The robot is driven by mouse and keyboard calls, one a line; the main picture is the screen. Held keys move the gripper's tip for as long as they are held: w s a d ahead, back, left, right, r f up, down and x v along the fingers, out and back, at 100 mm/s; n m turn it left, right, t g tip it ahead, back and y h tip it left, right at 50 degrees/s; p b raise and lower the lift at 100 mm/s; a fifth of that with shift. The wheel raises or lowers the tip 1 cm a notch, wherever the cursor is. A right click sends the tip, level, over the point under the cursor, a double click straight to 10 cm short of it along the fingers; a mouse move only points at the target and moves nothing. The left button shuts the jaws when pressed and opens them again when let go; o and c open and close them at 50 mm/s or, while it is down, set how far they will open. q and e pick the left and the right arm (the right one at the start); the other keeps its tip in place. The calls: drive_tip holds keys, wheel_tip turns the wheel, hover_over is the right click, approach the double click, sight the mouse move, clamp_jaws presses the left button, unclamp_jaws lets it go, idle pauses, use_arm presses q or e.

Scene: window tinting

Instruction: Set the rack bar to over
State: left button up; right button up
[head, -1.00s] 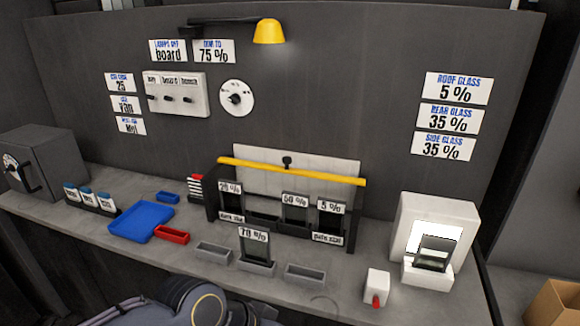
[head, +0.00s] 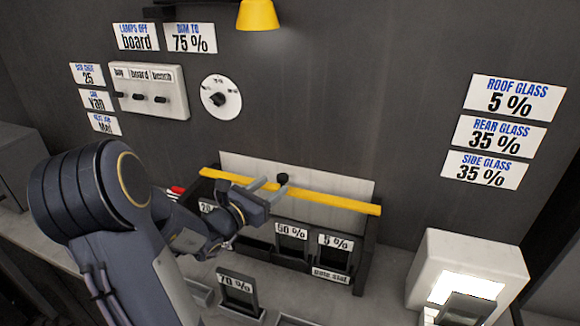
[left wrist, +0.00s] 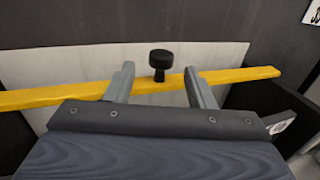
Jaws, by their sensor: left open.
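The yellow rack bar (head: 330,199) lies across the top of the dark rack (head: 362,262), in front of a pale back panel (head: 335,181). A black knob (head: 283,179) stands up at the middle of the bar. My left gripper (head: 270,188) is open at the bar, its fingertips on either side of the knob in the picture. In the left wrist view, the knob (left wrist: 160,60) shows between the two open fingers (left wrist: 158,82), with the yellow bar (left wrist: 235,77) crossing behind them. I cannot tell whether the fingers touch it. My right gripper is not in view.
Film samples marked 50 % (head: 291,232) and 5 % (head: 334,243) stand in the rack. A 70 % sample (head: 236,288) stands in front on the bench. A white lit box (head: 465,262) is at the right. A switch panel (head: 148,91) and dial (head: 221,97) are on the wall.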

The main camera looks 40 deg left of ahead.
sight(279, 181)
use_arm(q)
drive_tip(key=w+p, duration=0.1)
drive_tip(key=w, duration=0.5)
drive_tip(key=shift+r+p, duration=0.1)
drive_tip(key=shift+p, duration=0.25)
drive_tip(key=shift+w+d, duration=0.1)
drive_tip(key=shift+w, duration=0.65)
clamp_jaws()
